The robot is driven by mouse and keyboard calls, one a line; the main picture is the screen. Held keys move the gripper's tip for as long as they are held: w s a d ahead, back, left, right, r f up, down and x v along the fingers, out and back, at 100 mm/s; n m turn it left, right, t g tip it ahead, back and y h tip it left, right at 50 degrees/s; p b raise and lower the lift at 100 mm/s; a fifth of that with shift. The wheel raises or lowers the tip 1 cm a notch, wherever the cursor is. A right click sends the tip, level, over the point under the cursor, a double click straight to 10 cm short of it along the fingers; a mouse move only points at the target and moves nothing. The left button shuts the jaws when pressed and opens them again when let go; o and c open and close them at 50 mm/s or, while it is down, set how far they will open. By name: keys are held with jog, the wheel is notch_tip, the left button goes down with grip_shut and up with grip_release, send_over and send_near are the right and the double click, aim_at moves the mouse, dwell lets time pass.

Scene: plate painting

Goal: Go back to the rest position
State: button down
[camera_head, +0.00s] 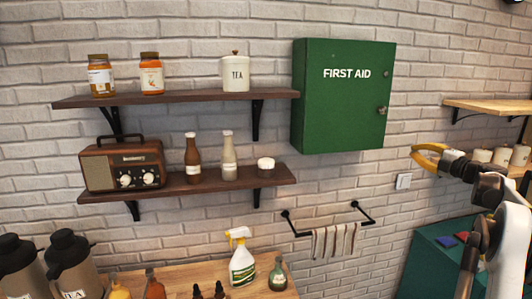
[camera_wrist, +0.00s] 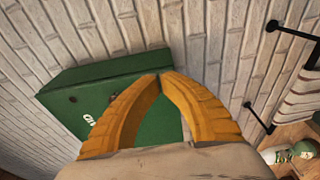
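My gripper (camera_head: 415,150) is at the right of the head view, to the right of the green first aid cabinet and in front of the brick wall. In the wrist view, its two yellow fingers (camera_wrist: 160,76) curve together and their tips meet. Nothing shows between them except the green cabinet (camera_wrist: 75,88) behind. The gripper holds nothing that I can see. My arm reaches in from the right edge of the head view.
The first aid cabinet (camera_head: 345,115) hangs closed on the wall. Two dark shelves (camera_head: 180,98) hold jars, bottles and a radio (camera_head: 122,163). A towel rail (camera_head: 330,232) is below the cabinet. A wooden shelf (camera_head: 490,105) is behind my arm. A spray bottle (camera_head: 242,262) stands on the counter.

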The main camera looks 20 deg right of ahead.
jog(key=w+a+r+m+t+h+b, duration=0.25)
jog(key=a+r+m+h+b, duration=0.2)
jog(key=a+r, duration=0.35)
jog(key=s+a+m+g+h+b, duration=0.1)
jog(key=s+a+m+h+b, duration=0.1)
jog(key=a+m, duration=0.3)
jog(key=s+a+m+g+h+b, duration=0.1)
jog(key=s+a+m+h+b, duration=0.15)
jog(key=a, duration=0.45)
jog(key=s+a+f+m+g+y+b, duration=0.2)
jog(key=s+a+f+g+b, duration=0.1)
jog(key=s+a+f, duration=0.8)
jog(key=s+a+f+m+g+y+b, duration=0.2)
jog(key=s+a+f, duration=1)
jog(key=f, duration=0.7)
jog(key=s+a+f+m+g+y+b, duration=0.2)
jog(key=s+a+f+g+b, duration=0.4)
jog(key=s+a+f, duration=0.5)
notch_tip(320, 180, down, 4)
jog(key=shift+s+a+f+m, duration=0.1)
jog(key=shift+s+a+m, duration=0.2)
jog(key=shift+a+m, duration=0.45)
jog(key=shift+d, duration=0.1)
